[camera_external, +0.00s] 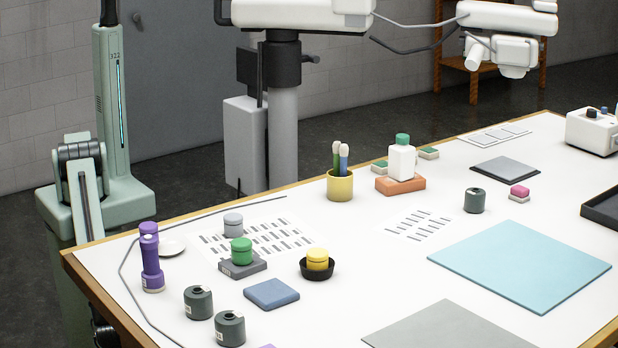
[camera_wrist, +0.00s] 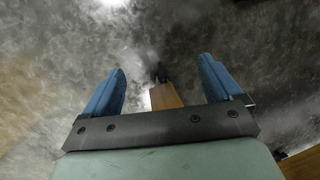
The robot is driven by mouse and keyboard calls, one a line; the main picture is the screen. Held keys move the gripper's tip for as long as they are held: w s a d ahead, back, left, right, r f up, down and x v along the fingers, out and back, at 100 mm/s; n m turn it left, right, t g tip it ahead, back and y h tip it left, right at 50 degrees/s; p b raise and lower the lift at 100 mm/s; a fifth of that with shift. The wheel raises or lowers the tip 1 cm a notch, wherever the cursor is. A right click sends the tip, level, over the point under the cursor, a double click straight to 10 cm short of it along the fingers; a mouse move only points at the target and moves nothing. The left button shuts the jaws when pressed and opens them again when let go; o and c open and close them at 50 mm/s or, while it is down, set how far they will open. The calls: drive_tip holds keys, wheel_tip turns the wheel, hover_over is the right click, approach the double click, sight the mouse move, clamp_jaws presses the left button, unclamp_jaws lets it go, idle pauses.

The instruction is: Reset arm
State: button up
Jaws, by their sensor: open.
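My gripper (camera_wrist: 161,72) shows in the wrist view with its two blue fingers spread apart and nothing between them. It faces a blotchy grey surface, with a brown wooden piece (camera_wrist: 166,97) seen beyond the gap between the fingers. In the external view the gripper itself cannot be made out. The white table (camera_external: 345,290) there holds several small objects. A green cylinder (camera_external: 241,251) sits on a grey block, a yellow cylinder (camera_external: 317,259) in a black dish, and a white bottle (camera_external: 402,162) with a green cap on an orange block.
A purple flashlight (camera_external: 152,262) stands upright at the table's left, near two dark canisters (camera_external: 198,302). A yellow cup (camera_external: 340,187) with pens stands at the back edge. A light blue mat (camera_external: 520,265) lies bare at the right. A white machine (camera_external: 592,132) stands far right.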

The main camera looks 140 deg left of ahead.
drive_tip(key=s+a+g, duration=0.1)
drive_tip(key=s+a, duration=0.2)
drive_tip(key=s, duration=0.3)
drive_tip(key=s+a+n+g+h, duration=0.1)
drive_tip(key=s+a+g, duration=0.1)
drive_tip(key=s, duration=0.4)
drive_tip(key=s+a+g+h, duration=0.1)
drive_tip(key=s+a, duration=0.3)
drive_tip(key=s, duration=0.2)
drive_tip(key=shift+s+a+f+g, duration=0.3)
drive_tip(key=shift+s+a+f, duration=0.05)
drive_tip(key=shift+f, duration=0.05)
